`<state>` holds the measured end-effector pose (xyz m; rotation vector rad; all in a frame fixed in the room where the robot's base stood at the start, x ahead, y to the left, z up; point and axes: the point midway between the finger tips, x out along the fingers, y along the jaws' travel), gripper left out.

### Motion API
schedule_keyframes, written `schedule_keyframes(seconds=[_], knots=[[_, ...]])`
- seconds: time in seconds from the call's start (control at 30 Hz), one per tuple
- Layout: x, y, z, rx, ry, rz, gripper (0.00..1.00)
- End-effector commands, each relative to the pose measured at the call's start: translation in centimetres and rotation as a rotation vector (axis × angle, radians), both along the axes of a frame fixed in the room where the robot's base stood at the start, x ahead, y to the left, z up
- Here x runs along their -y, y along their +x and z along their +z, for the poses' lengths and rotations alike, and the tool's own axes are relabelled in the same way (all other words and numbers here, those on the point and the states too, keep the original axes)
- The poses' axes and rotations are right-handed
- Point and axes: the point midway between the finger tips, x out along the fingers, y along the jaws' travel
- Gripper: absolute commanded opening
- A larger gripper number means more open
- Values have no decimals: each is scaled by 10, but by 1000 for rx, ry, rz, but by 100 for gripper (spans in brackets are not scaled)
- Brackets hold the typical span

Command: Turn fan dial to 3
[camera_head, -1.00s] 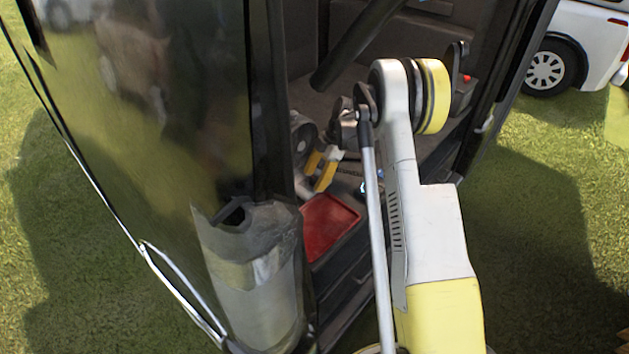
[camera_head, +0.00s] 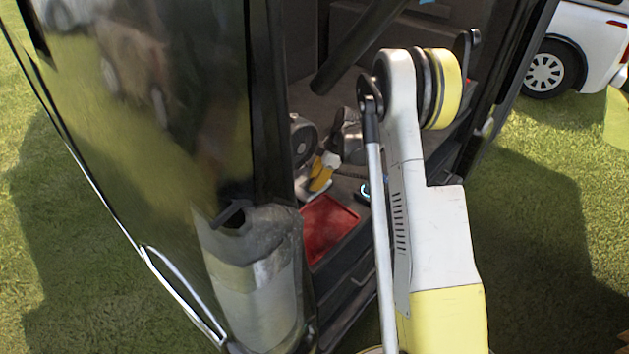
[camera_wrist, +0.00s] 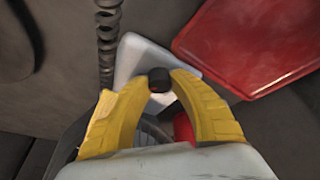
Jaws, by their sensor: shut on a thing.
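The fan (camera_head: 303,140) stands inside the dark open cabin in the head view, its round grey head left of my gripper (camera_head: 322,172). In the wrist view the fan's white base (camera_wrist: 135,58) shows with a small black dial (camera_wrist: 158,78) on it. The two yellow fingers of my gripper (camera_wrist: 158,82) curve in from both sides, their tips at the dial, and are shut on it. The dial's markings and pointer cannot be read. Part of the fan's cage is hidden behind the fingers in the wrist view.
A red tray (camera_head: 343,218) lies close in front of the fan; it also fills the upper right of the wrist view (camera_wrist: 255,45). A coiled dark cord (camera_wrist: 108,35) runs beside the base. The tall dark cabin panel (camera_head: 150,120) stands left of my arm.

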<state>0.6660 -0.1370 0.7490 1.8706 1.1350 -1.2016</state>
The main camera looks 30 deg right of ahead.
Motion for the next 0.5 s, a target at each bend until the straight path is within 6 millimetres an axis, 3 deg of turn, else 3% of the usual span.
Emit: schedule_keyframes(seconds=[0.37, 0.4, 0.47, 0.5], knots=[[-1, -1, 0, -1, 1, -59, 0], [-1, -1, 0, -1, 1, -59, 32], [-1, -1, 0, -1, 1, -58, 50], [-1, 0, 0, -1, 1, -58, 51]])
